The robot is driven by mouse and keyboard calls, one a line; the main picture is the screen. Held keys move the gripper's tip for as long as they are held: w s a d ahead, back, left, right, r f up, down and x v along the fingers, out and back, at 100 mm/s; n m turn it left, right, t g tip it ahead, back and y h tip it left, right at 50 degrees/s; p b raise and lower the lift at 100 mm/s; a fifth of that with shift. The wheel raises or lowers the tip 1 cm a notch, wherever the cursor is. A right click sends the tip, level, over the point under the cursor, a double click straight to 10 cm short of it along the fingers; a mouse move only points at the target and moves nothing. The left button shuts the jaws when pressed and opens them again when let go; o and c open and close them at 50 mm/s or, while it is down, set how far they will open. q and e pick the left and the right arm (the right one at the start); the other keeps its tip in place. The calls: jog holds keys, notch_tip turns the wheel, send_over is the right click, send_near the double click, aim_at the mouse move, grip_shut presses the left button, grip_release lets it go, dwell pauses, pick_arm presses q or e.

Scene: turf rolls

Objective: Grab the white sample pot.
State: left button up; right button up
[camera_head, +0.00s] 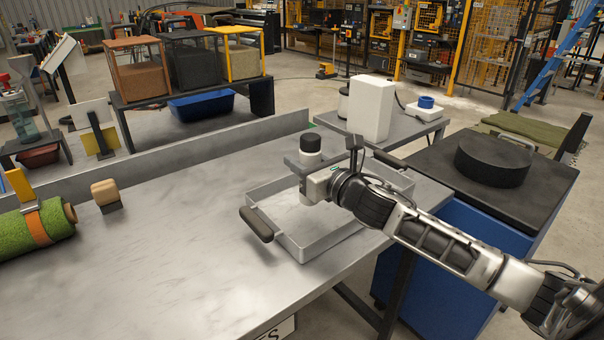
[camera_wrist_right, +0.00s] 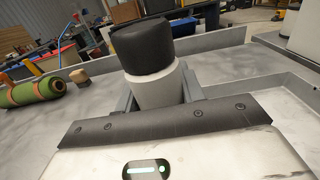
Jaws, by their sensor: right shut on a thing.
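The white sample pot (camera_wrist_right: 158,91) has a black lid and stands upright between the fingers of my right gripper (camera_wrist_right: 160,92) in the right wrist view. In the head view the pot's black lid (camera_head: 310,143) shows above my right gripper (camera_head: 309,163), and part of its white body shows below the fingers. My right gripper is shut on the pot, over the grey tray (camera_head: 333,244) with dark handles. I cannot tell whether the pot's base touches the tray. My left gripper is not in view.
A green turf roll (camera_head: 22,237) with an orange band lies at the left of the metal table (camera_head: 150,265), near a wooden-topped block (camera_head: 104,192). A white box (camera_head: 371,108) stands on a side table beyond the tray. The table's middle is clear.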

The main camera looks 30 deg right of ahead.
aim_at(309, 148)
jog(key=s+r, duration=0.2)
jog(key=s+a+r, duration=0.1)
jog(key=s+r, duration=0.1)
jog(key=shift+s+r, duration=0.15)
jog(key=shift+r, duration=0.25)
jog(key=s+a+r, duration=0.1)
jog(key=s+r, duration=0.2)
jog(key=s, duration=0.5)
jog(key=shift+a+r, duration=0.25)
jog(key=shift+a, duration=0.1)
